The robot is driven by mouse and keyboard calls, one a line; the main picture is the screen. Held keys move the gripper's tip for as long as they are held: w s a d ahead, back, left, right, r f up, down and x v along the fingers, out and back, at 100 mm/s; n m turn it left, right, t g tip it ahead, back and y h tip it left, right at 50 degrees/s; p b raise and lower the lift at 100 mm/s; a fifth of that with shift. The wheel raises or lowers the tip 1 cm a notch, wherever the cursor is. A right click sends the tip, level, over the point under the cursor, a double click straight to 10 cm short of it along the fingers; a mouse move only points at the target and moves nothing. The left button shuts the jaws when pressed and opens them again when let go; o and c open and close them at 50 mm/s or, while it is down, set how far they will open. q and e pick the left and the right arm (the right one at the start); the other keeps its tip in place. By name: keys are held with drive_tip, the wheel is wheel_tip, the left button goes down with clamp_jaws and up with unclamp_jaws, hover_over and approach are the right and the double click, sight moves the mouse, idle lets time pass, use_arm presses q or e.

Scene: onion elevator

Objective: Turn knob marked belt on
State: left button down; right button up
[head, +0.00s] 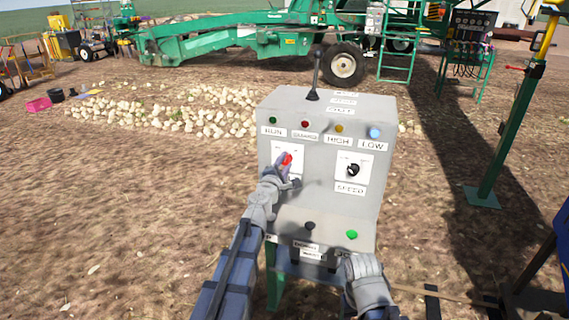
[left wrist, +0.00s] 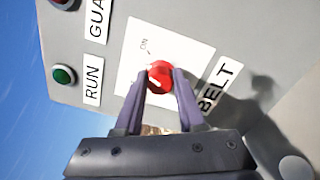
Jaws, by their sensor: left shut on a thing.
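The red belt knob (head: 287,159) sits on a white plate on the left of the grey control box (head: 330,125). My left gripper (head: 288,167) is shut on this knob. In the left wrist view the red knob (left wrist: 160,77) lies between the two purple fingers of my left gripper (left wrist: 160,88), with the label BELT (left wrist: 219,84) beside it. The knob's white mark shows, and the word ON is on the plate. My right gripper (head: 368,285) is low, in front of the box; its fingers are not clear.
A black speed knob (head: 353,170) is to the right on the box. A lever (head: 314,80) stands on top, and a green button (head: 351,235) is on the lower ledge. Onions (head: 190,112) lie behind, with green machinery (head: 220,42) beyond. A green post (head: 510,120) stands at right.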

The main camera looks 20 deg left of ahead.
use_arm(q)
drive_tip(key=m, duration=0.4)
drive_tip(key=shift+m, duration=0.3)
idle(0.4)
drive_tip(key=c, duration=0.5)
unclamp_jaws()
drive_tip(key=s, duration=0.8)
drive_tip(key=shift+a+f, duration=0.1)
